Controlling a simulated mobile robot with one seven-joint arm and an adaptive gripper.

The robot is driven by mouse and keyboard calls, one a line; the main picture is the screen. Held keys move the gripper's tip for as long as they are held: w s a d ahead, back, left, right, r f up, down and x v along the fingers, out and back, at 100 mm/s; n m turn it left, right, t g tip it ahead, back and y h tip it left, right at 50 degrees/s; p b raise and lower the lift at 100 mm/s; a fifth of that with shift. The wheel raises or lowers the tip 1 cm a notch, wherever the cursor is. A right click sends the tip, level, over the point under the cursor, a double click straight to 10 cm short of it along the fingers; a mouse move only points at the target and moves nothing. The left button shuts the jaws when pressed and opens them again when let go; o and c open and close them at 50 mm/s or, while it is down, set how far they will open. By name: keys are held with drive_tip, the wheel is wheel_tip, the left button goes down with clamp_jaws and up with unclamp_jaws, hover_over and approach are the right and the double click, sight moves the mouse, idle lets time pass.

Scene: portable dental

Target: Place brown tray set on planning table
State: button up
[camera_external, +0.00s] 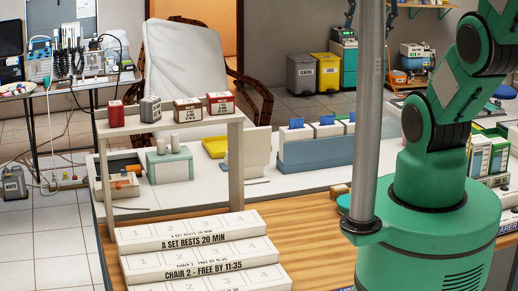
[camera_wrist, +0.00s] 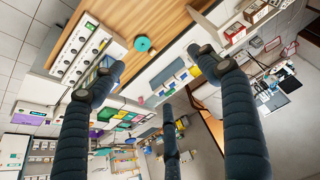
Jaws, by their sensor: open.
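A brown box with a pale label (camera_external: 188,110) stands on a raised white shelf (camera_external: 170,126) in the external view, between a grey box and a red box. It looks like the brown tray set, but its label is too small to read. A wooden tabletop (camera_external: 310,225) fills the front and carries white numbered boards (camera_external: 205,263), one reading "CHAIR 2 - FREE BY 11:35". I cannot tell whether this is the planning table. My gripper (camera_wrist: 160,90) shows in the wrist view with its dark fingers spread, open and empty, away from the boxes. It is outside the external view.
Red boxes (camera_external: 116,114) and a grey box (camera_external: 150,109) share the shelf. A blue rack (camera_external: 318,152) and a pale green container (camera_external: 169,165) stand on the white counter behind the wood. A grey pole (camera_external: 367,110) rises beside my green arm base. Bare wood lies right of the boards.

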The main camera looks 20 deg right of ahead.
drive_tip(key=shift+s+d+f, duration=0.2)
drive_tip(key=shift+s+f, duration=0.35)
drive_tip(key=shift+s, duration=0.1)
drive_tip(key=shift+s+d+f, duration=0.15)
drive_tip(key=shift+s+f, duration=0.35)
drive_tip(key=shift+s, duration=0.1)
wheel_tip(320, 180, down, 22)
drive_tip(key=b, duration=2.1)
drive_tip(key=shift+r+b, duration=0.25)
drive_tip(key=shift+b, duration=0.05)
